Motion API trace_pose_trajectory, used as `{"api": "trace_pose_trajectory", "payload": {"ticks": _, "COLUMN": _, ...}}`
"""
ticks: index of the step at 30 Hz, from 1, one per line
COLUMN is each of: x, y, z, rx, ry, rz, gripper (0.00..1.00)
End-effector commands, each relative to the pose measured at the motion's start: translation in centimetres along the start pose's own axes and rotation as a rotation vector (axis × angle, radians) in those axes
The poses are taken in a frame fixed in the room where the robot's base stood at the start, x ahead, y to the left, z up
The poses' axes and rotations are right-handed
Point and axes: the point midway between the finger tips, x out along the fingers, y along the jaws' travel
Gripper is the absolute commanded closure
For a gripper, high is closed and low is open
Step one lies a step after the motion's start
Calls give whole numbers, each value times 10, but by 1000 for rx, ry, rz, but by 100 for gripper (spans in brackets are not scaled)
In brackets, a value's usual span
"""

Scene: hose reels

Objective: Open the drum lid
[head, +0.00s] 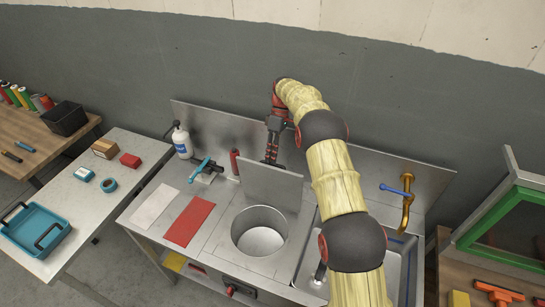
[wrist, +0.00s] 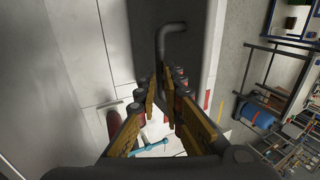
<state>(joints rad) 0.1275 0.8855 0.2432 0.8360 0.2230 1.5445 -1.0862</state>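The drum lid (head: 271,187) is a square metal panel standing raised, close to upright, at the back of the round drum opening (head: 259,231). The open drum shows a bare, light inside. My gripper (head: 272,154) is at the lid's upper edge, partly behind it. In the wrist view, the fingertips (wrist: 161,78) are close together on either side of a bent grey handle (wrist: 169,32), seemingly gripping it. The dark lid face (wrist: 195,55) lies just beyond. The exact finger contact is small and hard to see.
A metal back panel (head: 205,125) rises behind the counter. A white bottle (head: 181,141), a small blue-handled tool (head: 200,169) and a red mat (head: 190,221) are left of the drum. A sink with a brass tap (head: 407,205) is at the right, partly behind my arm.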

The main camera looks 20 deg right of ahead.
Motion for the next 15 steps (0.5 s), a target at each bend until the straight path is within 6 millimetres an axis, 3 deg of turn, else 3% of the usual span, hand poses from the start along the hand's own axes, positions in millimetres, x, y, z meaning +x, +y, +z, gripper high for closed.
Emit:
{"api": "trace_pose_trajectory", "payload": {"ticks": 1, "x": 29, "y": 3, "z": 6, "rx": 8, "ry": -21, "rz": -31, "gripper": 89}}
{"api": "trace_pose_trajectory", "payload": {"ticks": 10, "x": 26, "y": 2, "z": 6, "rx": 8, "ry": -19, "rz": -28, "gripper": 72}}
{"api": "trace_pose_trajectory", "payload": {"ticks": 15, "x": 23, "y": 2, "z": 5, "rx": 8, "ry": -17, "rz": -27, "gripper": 71}}
